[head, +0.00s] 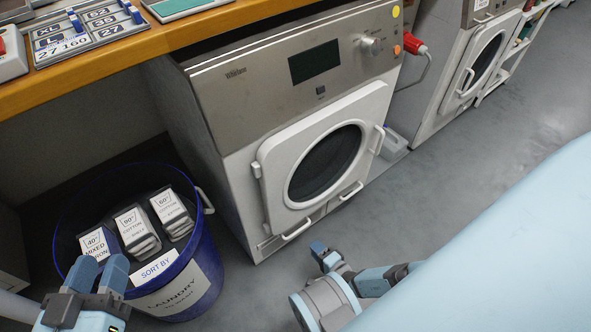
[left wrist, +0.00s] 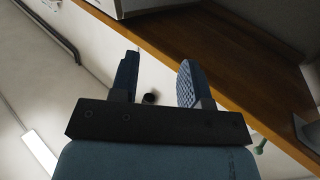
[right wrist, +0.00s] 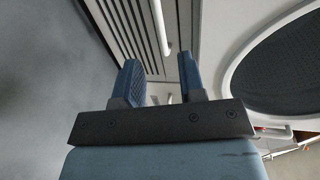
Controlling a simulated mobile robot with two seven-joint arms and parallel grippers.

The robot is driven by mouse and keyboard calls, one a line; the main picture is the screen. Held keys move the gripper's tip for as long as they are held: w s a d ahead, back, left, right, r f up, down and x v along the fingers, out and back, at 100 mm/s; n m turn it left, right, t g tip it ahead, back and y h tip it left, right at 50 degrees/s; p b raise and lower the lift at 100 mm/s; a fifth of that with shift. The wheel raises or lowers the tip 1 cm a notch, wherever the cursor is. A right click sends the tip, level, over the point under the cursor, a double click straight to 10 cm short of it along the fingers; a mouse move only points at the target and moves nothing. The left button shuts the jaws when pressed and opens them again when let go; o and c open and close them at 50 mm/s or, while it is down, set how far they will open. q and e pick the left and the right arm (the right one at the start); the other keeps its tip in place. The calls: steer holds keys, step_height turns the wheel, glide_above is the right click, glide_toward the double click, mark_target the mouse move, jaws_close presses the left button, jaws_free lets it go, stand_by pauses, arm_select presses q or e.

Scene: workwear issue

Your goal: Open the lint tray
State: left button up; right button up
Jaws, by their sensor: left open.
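A white tumble dryer (head: 290,110) stands under the counter with its round door closed. Along its bottom edge are two low white bar handles, one at the lower left (head: 297,231) and one at the lower right (head: 352,190); I cannot tell for sure which belongs to the lint tray. Both low fronts look flush. My right gripper (head: 319,250) is in front of the dryer's base, apart from it. In the right wrist view its fingers (right wrist: 160,82) are open and empty, facing a bar handle (right wrist: 161,28). My left gripper (head: 99,270) is open and empty by the laundry tub.
A blue laundry tub (head: 205,250) with labelled cards stands left of the dryer. A wooden counter (head: 170,45) with size boards runs above. A second machine (head: 460,75) stands to the right, with a red plug (head: 414,44) between. The grey floor (head: 465,150) in front is clear.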

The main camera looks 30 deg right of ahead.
mark_target(298, 231)
steer(key=b+x, duration=0.4)
steer(key=x, duration=0.7)
steer(key=shift+d, duration=0.1)
arm_select(q)
steer(key=m, duration=0.1)
steer(key=w+a+m+t, duration=0.1)
steer(key=w+m+h, duration=0.1)
steer(key=shift+a+r, duration=0.2)
steer(key=shift+r, duration=0.05)
arm_select(e)
steer(key=shift+s, duration=0.1)
jaws_close()
